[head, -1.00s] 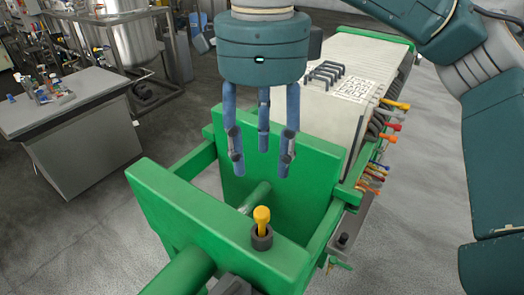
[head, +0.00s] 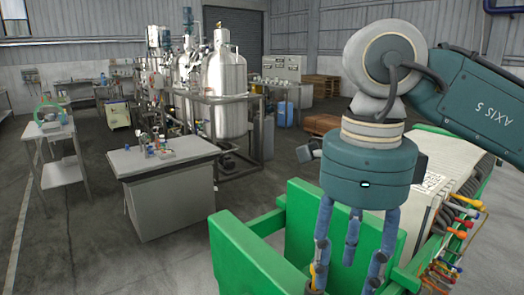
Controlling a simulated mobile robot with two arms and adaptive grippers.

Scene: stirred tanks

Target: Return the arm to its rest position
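My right gripper (head: 347,272) hangs from the arm that comes in from the right. Its three blue fingers point down, spread apart, with nothing seen between them. It is in front of the green frame (head: 300,215) of the filter press in this view. A yellow-topped peg (head: 312,274) shows partly behind the left finger; I cannot tell whether they touch. My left gripper is not in view.
The press's pale plate stack (head: 440,172) and coloured valve handles (head: 464,202) lie close on the right. A grey bench (head: 165,160) with small bottles stands left. Steel tanks (head: 227,85) stand behind it. Open floor (head: 80,240) lies at the lower left.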

